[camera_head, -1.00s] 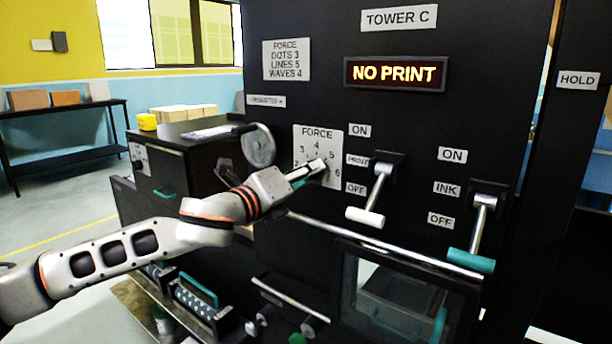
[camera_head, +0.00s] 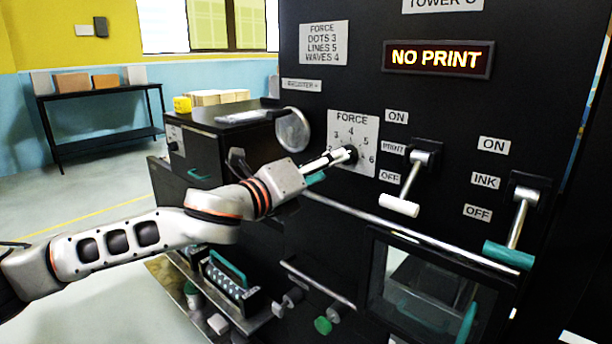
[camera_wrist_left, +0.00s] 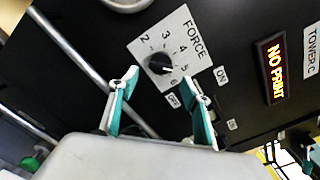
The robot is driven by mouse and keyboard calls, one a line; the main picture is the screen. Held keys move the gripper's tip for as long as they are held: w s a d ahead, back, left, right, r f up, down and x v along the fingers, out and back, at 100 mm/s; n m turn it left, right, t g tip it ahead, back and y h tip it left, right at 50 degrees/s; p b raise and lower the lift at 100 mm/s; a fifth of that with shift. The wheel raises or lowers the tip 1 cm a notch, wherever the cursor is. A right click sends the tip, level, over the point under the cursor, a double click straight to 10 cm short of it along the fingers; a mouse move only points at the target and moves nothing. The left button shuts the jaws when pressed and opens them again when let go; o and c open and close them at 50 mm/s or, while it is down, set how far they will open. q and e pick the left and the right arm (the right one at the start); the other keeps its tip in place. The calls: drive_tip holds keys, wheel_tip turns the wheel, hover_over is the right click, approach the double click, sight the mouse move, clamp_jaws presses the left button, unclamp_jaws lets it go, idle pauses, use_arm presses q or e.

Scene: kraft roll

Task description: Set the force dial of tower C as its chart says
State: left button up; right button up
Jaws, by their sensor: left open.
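The force dial (camera_head: 352,153) is a black knob on a white plate numbered 2 to 6, on the dark front of tower C. It shows clearly in the left wrist view (camera_wrist_left: 160,64); I cannot read its pointer surely. The chart (camera_head: 323,43) above it reads DOTS 3, LINES 5, WAVES 4. My left gripper (camera_head: 335,160) is in front of the dial and hides part of it in the head view. In the left wrist view its teal-padded fingers (camera_wrist_left: 165,82) are apart and empty, with the knob beyond the gap. My right gripper is not in view.
The lit display (camera_head: 438,59) reads NO PRINT. A white-handled print lever (camera_head: 400,206) and a teal-handled ink lever (camera_head: 508,255) hang down right of the dial. A metal rail (camera_head: 400,230) runs below. A black box-shaped unit (camera_head: 215,150) stands to the left.

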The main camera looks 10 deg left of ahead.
use_arm(q)
drive_tip(key=v, duration=0.7)
drive_tip(key=s+f+n+y, duration=0.25)
drive_tip(key=f+n, duration=1.55)
drive_tip(key=f, duration=1.3)
drive_tip(key=s+a+f+n+g+y, duration=0.2)
drive_tip(key=s+a+f+n, duration=0.4)
drive_tip(key=s+f, duration=0.6)
drive_tip(key=s+a+f+n+g+y, duration=0.2)
drive_tip(key=s+a+f+n+y, duration=0.2)
drive_tip(key=s+a+f, duration=0.5)
wheel_tip(320, 180, down, 8)
drive_tip(key=s+n, duration=0.2)
drive_tip(key=shift+s+a+r, duration=0.15)
drive_tip(key=shift+s+a, duration=0.2)
drive_tip(key=shift+s, duration=0.05)
